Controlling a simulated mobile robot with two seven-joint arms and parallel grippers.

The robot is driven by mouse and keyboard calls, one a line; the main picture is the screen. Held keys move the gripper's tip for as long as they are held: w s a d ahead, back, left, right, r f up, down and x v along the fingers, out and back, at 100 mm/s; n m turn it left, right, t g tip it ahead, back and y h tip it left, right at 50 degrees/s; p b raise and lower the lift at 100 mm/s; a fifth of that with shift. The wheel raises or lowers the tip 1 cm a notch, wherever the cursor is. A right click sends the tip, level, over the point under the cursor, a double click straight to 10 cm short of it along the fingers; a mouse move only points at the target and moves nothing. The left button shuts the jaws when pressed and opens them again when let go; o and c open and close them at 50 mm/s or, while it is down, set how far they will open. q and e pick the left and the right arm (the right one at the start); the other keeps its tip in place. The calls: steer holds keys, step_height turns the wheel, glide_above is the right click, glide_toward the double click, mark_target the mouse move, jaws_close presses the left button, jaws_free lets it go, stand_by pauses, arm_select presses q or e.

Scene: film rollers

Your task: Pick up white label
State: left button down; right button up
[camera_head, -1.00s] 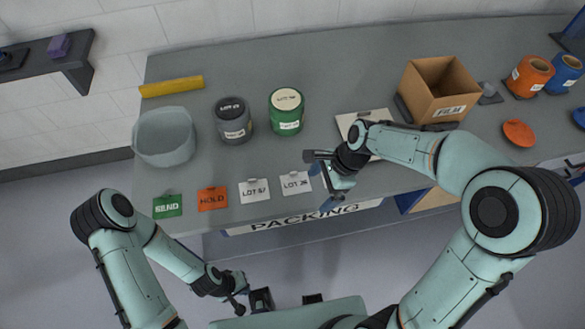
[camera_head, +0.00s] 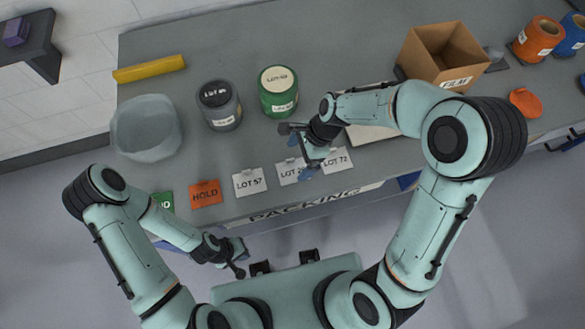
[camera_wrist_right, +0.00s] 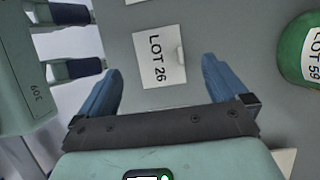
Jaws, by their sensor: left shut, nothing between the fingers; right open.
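White labels lie flat in a row on the grey bench: LOT 57 (camera_head: 250,182), LOT 26 (camera_head: 289,172) and LOT 72 (camera_head: 336,160). My right gripper (camera_head: 299,150) is open and empty above LOT 26 and partly covers it in the head view. In the right wrist view, LOT 26 (camera_wrist_right: 160,57) lies ahead between the spread blue fingers, apart from both. A small clip or tab shows at its edge. My left gripper (camera_head: 238,258) is shut and empty, off the bench's front edge.
An orange HOLD label (camera_head: 205,194) and a partly hidden green label (camera_head: 167,201) lie left of the white ones. Behind stand a grey roll (camera_head: 221,112), a green roll (camera_head: 279,97) and a translucent bin (camera_head: 146,135). A cardboard box (camera_head: 437,66) stands right.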

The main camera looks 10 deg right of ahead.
mark_target(289, 172)
steer(key=x, duration=0.4)
steer(key=shift+s+d+f+b, duration=0.1)
steer(key=shift+s+f+b, duration=0.05)
steer(key=shift+f+b, duration=0.15)
steer(key=shift+a+f, duration=0.25)
steer(key=shift+f, duration=0.15)
steer(key=c, duration=0.8)
